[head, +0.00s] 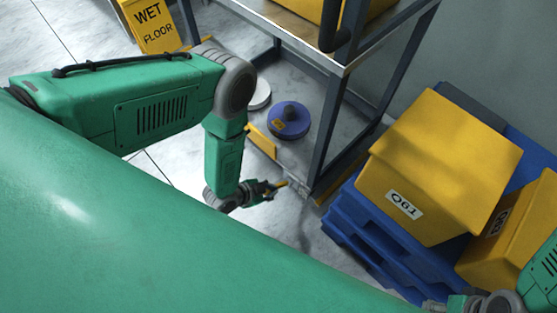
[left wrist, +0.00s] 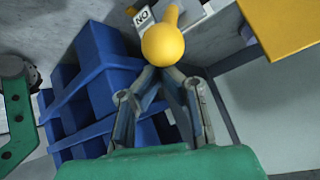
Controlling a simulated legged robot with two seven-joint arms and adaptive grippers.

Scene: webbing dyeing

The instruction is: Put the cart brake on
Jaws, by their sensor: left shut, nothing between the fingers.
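The cart (head: 318,130) is a dark metal frame with a pale top shelf and a grey lower deck. A small yellow brake lever (head: 283,183) sticks out low by its near leg. In the left wrist view, the lever's round yellow knob (left wrist: 168,43) is just beyond the fingertips, with a white label (left wrist: 143,17) behind it. My left gripper (head: 271,189) is shut and empty, its tips close to the knob; I cannot tell if they touch. My right gripper (head: 438,305) is partly cut off at the bottom right edge, and its fingers are unclear.
Blue pallets (head: 362,240) with yellow bins (head: 440,165) stand right of the cart; the pallets also show in the left wrist view (left wrist: 100,80). A blue spool (head: 289,121) and a white disc (head: 260,94) are on the lower deck. A wet floor sign (head: 152,25) stands at the back left.

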